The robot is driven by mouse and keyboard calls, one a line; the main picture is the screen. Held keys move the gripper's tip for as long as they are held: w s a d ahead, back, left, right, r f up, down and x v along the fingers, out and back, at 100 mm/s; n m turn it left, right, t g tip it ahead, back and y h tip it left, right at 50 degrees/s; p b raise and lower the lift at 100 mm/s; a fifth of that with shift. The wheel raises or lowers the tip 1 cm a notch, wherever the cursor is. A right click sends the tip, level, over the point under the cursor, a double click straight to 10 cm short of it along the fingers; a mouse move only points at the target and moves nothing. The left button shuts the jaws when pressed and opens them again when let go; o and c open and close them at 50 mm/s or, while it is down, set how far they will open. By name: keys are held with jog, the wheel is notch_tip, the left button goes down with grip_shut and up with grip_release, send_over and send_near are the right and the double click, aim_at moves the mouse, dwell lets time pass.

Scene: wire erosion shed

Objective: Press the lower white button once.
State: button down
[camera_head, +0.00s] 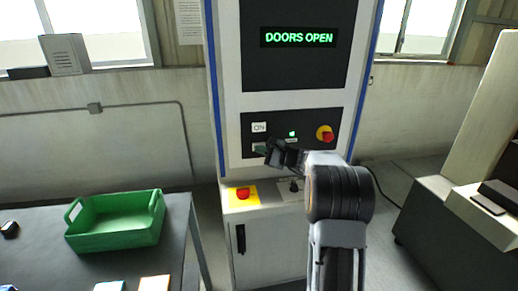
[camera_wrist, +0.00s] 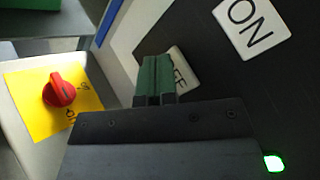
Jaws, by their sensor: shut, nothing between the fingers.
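The lower white button (camera_wrist: 184,70), lettered with "FF" showing, sits on the dark panel in the wrist view, partly hidden behind my gripper's fingers. In the head view little of it (camera_head: 258,147) shows beside my gripper. The upper white button (camera_wrist: 252,27) reads "ON"; it also shows in the head view (camera_head: 259,127). My gripper (camera_wrist: 157,62) is shut and empty, its green fingertips right in front of the lower button's left part. In the head view my gripper (camera_head: 269,149) is at the panel's lower left. I cannot tell whether the tips touch the button.
A red rotary switch on a yellow plate (camera_head: 243,195) is below the panel. A red and yellow knob (camera_head: 325,133) is at the panel's right. A small green light (camera_wrist: 274,162) is lit. The screen (camera_head: 298,37) reads "DOORS OPEN". A green crate (camera_head: 115,236) stands on the left table.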

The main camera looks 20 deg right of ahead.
jog(key=shift+w, duration=0.4)
dwell(0.6)
jog(key=shift+s+b, duration=0.25)
jog(key=shift+b, duration=0.05)
jog(key=shift+s+a+b, duration=0.1)
jog(key=shift+s+b, duration=0.3)
jog(key=shift+s, duration=0.15)
jog(key=shift+s+a+b, duration=0.25)
jog(key=shift+s+b, duration=0.5)
jog(key=shift+s, duration=0.5)
jog(key=shift+s+a+b, duration=0.25)
jog(key=shift+s+b, duration=0.5)
jog(key=shift+s, duration=0.45)
